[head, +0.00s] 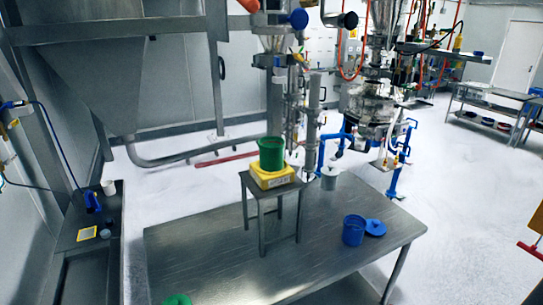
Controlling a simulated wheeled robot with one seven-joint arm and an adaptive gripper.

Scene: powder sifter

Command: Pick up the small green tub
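A green tub (271,153) stands upright on a yellow block-like item (272,178). That item rests on a small steel stand (262,190) on the steel table (200,260). A second green item (177,299) lies at the bottom edge of the picture, on the table's near side. It is mostly cut off, so I cannot tell whether it is a tub or a lid. My gripper is not in view.
A blue tub (353,231) and a blue lid (375,228) sit on the table's right side. Processing machinery (375,100) rises behind. A side bench (88,225) is at left. The table's front middle is clear.

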